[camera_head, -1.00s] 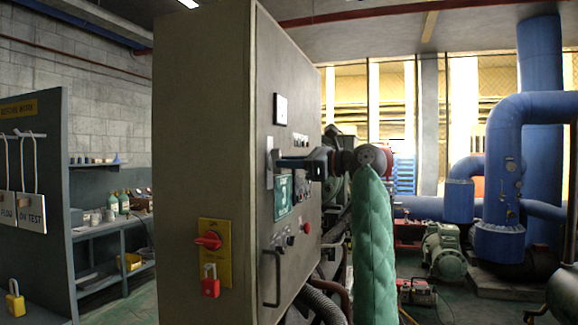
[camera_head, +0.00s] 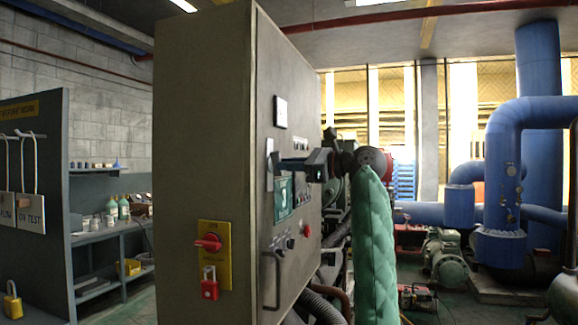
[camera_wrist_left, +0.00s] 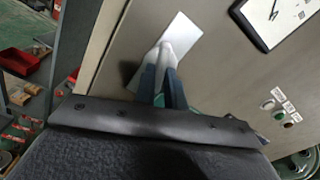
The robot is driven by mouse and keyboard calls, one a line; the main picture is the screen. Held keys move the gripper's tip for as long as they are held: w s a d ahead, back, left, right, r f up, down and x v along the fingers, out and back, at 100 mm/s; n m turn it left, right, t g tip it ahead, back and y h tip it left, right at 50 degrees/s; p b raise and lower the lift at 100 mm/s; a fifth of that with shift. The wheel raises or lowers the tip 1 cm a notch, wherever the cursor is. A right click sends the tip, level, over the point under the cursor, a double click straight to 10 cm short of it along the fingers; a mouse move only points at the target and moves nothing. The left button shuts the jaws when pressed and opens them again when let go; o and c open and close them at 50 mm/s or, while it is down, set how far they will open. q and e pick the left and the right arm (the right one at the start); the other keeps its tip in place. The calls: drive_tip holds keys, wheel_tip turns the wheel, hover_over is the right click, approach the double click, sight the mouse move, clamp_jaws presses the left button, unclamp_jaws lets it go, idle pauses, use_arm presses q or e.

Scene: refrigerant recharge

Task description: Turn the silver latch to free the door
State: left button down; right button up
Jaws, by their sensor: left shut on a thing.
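The silver latch (camera_wrist_left: 170,50) sits on a pale plate on the cabinet door. In the head view, the plate (camera_head: 269,158) shows near the door's left edge, and the latch itself is mostly hidden by the fingers. My left gripper (camera_head: 284,163) reaches to the latch from the right. In the left wrist view, the blue-grey fingers of my left gripper (camera_wrist_left: 163,83) are closed around the latch's lever. The door (camera_head: 290,105) looks shut flush with the grey cabinet (camera_head: 203,130). My right gripper is not in view.
A red rotary switch (camera_head: 209,242) with a red padlock (camera_head: 209,284) is on the cabinet's left side. A door handle (camera_head: 271,282), a dark-framed gauge (camera_head: 281,111) and buttons are on the door. Pipes and machines stand to the right. A grey panel with tags (camera_head: 31,213) stands left.

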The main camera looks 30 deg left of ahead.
use_arm(q)
drive_tip(key=n+b, duration=0.4)
drive_tip(key=shift+b, duration=0.3)
idle(0.6)
drive_tip(key=shift+n, duration=0.3)
